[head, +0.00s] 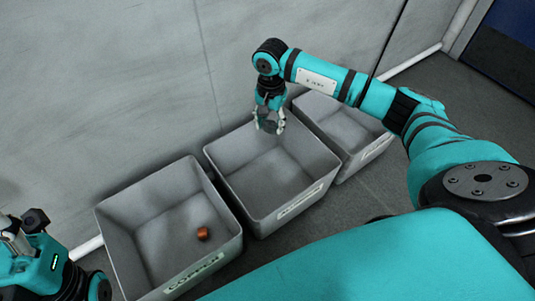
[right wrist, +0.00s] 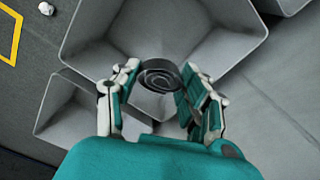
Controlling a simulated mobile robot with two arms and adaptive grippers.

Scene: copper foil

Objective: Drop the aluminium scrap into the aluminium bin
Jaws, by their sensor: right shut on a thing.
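My right gripper (head: 269,124) is shut on a dark grey, ring-shaped piece of scrap, which shows between the fingertips in the right wrist view (right wrist: 160,76). The gripper points down over the back part of the middle grey bin (head: 231,190), near the wall. This bin has a label on its front that looks like "aluminium", and its visible floor is empty. In the right wrist view the bin (right wrist: 90,35) opens below the held piece. At the left edge of the head view, part of my left arm's end (head: 18,240) shows; its fingers are not clear.
The left bin (head: 118,235), labelled copper, holds a small copper-coloured piece (head: 203,233). A third grey bin (head: 335,105) stands right of the middle one, its label unreadable. The grey wall (head: 110,80) rises close behind the bins. A small white object (right wrist: 46,8) lies on the floor.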

